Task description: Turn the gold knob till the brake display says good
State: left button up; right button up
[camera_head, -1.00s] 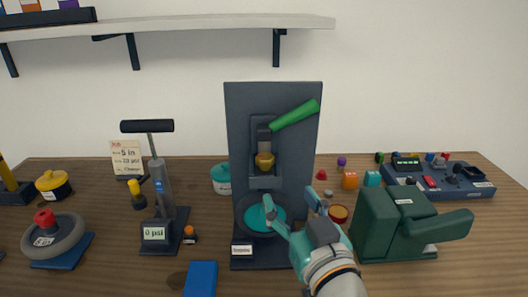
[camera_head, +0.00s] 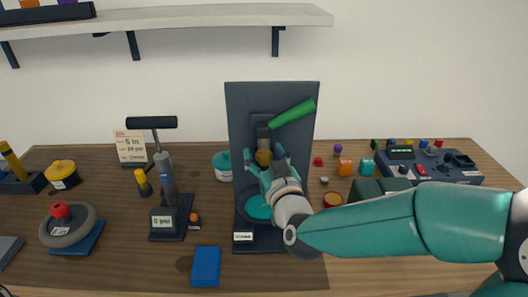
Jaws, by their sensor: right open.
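The gold knob (camera_head: 263,157) sits on the front of a dark upright panel (camera_head: 238,115), below a green lever (camera_head: 292,113). My right gripper (camera_head: 265,163) is open in front of the panel, its teal fingertips on either side of the knob. I cannot tell whether they touch it. A small white label (camera_head: 243,237) on the panel's base has writing too small to read, so I cannot tell whether it is the brake display. My left gripper is not in view.
A pump with a "0 psi" display (camera_head: 162,222) stands left of the panel, with a wheel (camera_head: 68,227) farther left. A blue block (camera_head: 206,266) lies in front. My right arm partly covers a dark green object (camera_head: 372,189). A control box (camera_head: 438,168) stands back right.

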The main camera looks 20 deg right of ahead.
jog(key=c, duration=1.2)
jog(key=shift+o, duration=0.2)
jog(key=shift+a+m+h, duration=0.1)
jog(key=shift+m+h, duration=0.3)
jog(key=shift+h, duration=0.2)
jog(key=m+h, duration=0.1)
jog(key=h, duration=0.1)
jog(key=shift+w+m+g+h, duration=0.1)
jog(key=shift+m+g+h, duration=0.2)
jog(key=shift+m+h, duration=0.1)
jog(key=shift+m+g+h, duration=0.55)
jog(key=shift+m+h, duration=0.35)
jog(key=shift+h, duration=0.4)
jog(key=shift+m+g+h, duration=0.55)
jog(key=shift+m+h, duration=0.35)
jog(key=shift+h, duration=0.4)
